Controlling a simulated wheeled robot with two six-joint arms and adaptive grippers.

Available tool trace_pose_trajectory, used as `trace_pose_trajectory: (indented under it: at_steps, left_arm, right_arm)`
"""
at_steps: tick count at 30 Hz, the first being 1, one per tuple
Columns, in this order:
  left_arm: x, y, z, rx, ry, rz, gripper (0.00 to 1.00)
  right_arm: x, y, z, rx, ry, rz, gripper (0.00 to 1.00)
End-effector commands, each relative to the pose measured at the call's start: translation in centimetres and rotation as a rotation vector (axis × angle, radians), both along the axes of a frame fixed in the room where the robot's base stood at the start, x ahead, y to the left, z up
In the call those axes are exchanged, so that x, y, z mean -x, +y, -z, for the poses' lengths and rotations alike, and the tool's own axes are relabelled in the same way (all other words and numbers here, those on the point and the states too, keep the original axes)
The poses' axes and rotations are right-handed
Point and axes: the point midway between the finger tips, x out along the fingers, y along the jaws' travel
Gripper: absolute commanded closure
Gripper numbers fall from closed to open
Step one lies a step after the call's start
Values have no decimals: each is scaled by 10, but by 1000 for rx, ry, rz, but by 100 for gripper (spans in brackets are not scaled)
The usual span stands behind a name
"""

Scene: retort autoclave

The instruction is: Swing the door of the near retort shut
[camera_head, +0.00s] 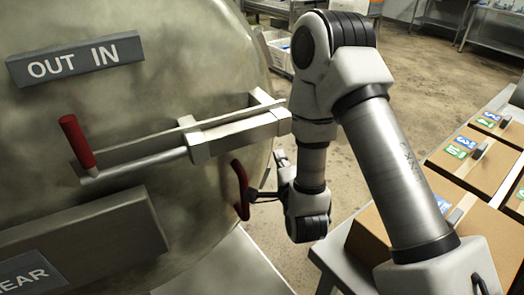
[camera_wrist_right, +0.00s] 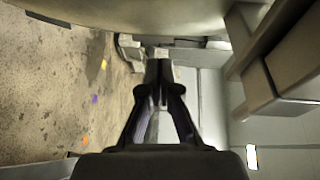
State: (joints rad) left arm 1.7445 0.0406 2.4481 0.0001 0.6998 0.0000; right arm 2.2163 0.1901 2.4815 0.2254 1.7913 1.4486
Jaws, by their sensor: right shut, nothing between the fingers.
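The near retort's door (camera_head: 200,60) fills the left of the head view as a large, dull, rounded metal face. It carries an "OUT IN" sign (camera_head: 76,59), a latch bar with a red-gripped lever (camera_head: 77,142), and a curved red handle (camera_head: 240,190) near its right edge. A sign ending in "EAR" (camera_head: 28,278) is cut off at the lower left. My right gripper (camera_head: 254,194) is shut and empty, its fingers close beside the red handle; I cannot tell whether they touch it. In the wrist view the shut fingers (camera_wrist_right: 158,75) point toward pale metal parts. My left gripper is not in view.
Cardboard boxes (camera_head: 474,160) with coloured labels stand on a grey table (camera_head: 335,255) at the right. A white crate (camera_head: 280,50) and metal benches stand at the back. Bare concrete floor (camera_head: 425,75) lies between the door and the boxes.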

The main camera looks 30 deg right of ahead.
Motion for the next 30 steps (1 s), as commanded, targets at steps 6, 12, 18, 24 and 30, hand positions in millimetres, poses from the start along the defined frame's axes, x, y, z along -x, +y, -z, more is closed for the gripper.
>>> trace_pose_trajectory:
  at_steps: [6, 12, 18, 24, 30]
  left_arm:
    - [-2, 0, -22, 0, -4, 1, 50]
    - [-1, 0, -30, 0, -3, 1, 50]
    - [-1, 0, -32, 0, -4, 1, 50]
    - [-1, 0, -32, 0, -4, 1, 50]
    - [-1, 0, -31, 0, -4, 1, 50]
  right_arm:
    - [-46, -18, -3, 1, 0, 2, 100]
    - [-82, -14, 2, 6, 3, -5, 100]
    - [-97, -8, 6, 2, 5, -1, 100]
    - [-98, -7, 6, 1, 5, -1, 100]
    - [-99, -8, 6, 2, 4, -1, 100]
